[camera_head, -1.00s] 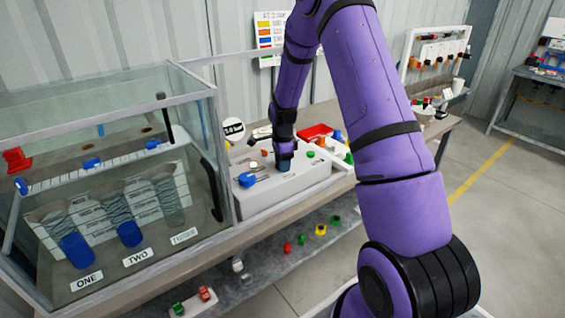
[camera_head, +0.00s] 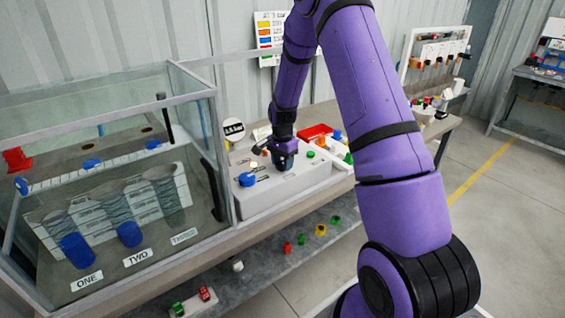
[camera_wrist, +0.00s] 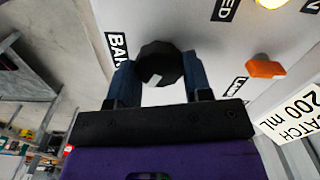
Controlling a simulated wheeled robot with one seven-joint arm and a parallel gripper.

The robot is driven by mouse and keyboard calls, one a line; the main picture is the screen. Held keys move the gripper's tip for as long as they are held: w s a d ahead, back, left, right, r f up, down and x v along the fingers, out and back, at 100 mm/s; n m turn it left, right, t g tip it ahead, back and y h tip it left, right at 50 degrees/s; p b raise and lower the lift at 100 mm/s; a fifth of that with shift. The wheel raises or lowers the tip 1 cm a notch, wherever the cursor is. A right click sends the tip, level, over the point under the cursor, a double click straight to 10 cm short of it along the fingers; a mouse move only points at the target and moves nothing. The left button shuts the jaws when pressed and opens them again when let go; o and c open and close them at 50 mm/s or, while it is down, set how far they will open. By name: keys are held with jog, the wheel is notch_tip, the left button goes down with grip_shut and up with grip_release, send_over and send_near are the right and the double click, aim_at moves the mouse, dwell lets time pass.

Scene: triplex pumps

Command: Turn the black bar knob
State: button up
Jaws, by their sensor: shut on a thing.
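The black knob (camera_wrist: 158,62) shows in the wrist view between the two blue fingers of my gripper (camera_wrist: 160,73). It is a dark, faceted piece with a small pale mark on its face. The fingers are shut on it, one at each side. In the head view my gripper (camera_head: 283,163) is down at the top of the white control box (camera_head: 262,198), and the knob there is hidden by it.
A blue knob (camera_head: 247,179) sits on the box left of my gripper, and a green button (camera_head: 311,154) to the right. An orange lever (camera_wrist: 266,69) and a lit yellow lamp (camera_wrist: 271,3) are near in the wrist view. A glass tank (camera_head: 110,190) stands at left.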

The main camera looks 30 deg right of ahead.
jog(key=n, duration=0.5)
jog(key=shift+w+n, duration=0.1)
jog(key=shift+n, duration=0.2)
jog(key=n, duration=0.6)
jog(key=shift+a, duration=0.1)
jog(key=n, duration=0.5)
jog(key=shift+n, duration=0.4)
jog(key=n, duration=0.5)
jog(key=shift+a+n, duration=0.1)
jog(key=shift+n, duration=0.2)
jog(key=o, duration=0.9)
